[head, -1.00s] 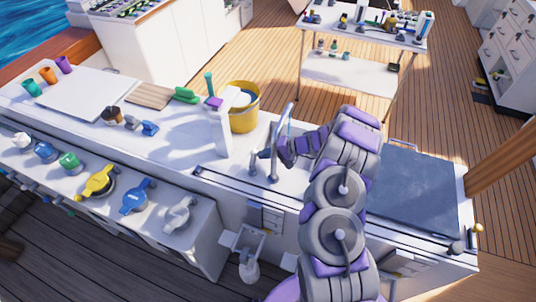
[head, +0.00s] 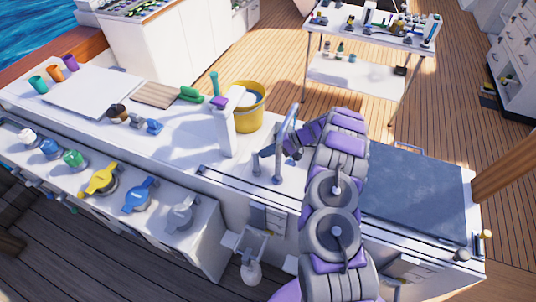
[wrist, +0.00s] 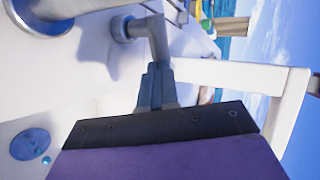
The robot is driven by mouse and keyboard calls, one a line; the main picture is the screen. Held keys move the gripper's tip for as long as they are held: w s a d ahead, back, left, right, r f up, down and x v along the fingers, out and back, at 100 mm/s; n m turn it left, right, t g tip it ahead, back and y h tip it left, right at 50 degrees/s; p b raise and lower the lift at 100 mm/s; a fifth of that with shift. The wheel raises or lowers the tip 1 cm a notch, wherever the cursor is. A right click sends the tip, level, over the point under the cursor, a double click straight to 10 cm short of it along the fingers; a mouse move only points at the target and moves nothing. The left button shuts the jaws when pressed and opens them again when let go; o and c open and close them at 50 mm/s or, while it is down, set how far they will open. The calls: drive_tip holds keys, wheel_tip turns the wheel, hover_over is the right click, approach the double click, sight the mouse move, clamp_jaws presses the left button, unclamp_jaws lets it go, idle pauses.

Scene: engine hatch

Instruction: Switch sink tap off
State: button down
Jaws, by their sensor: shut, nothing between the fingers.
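The chrome sink tap (head: 282,148) stands on the white counter in the head view, with a tall arched spout. A short grey tap handle (head: 256,158) stands just left of it. In the wrist view the handle (wrist: 157,38) sticks out from its round base, and the spout's base ring shows at the upper left. My gripper (head: 268,152) reaches in from the right behind the spout. Its fingertips, also in the wrist view (wrist: 157,75), are shut and empty, at the handle's free end. I cannot tell whether they touch it. Whether water runs is unclear.
A yellow bucket (head: 249,112) and a white upright post (head: 229,130) stand left of the tap. A dark blue panel (head: 417,190) lies right of my arm. A blue drain disc (wrist: 30,144) shows in the sink.

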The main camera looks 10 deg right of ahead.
sight(255, 150)
drive_tip(key=shift+w+a+f+b, duration=0.1)
drive_tip(key=shift+w+a+b, duration=0.5)
drive_tip(key=shift+b, duration=0.25)
drive_tip(key=shift+w+a+b, duration=0.2)
drive_tip(key=shift+a+b, duration=0.25)
drive_tip(key=shift+w+a+b, duration=0.2)
drive_tip(key=shift+a+b, duration=0.2)
drive_tip(key=shift+a, duration=0.25)
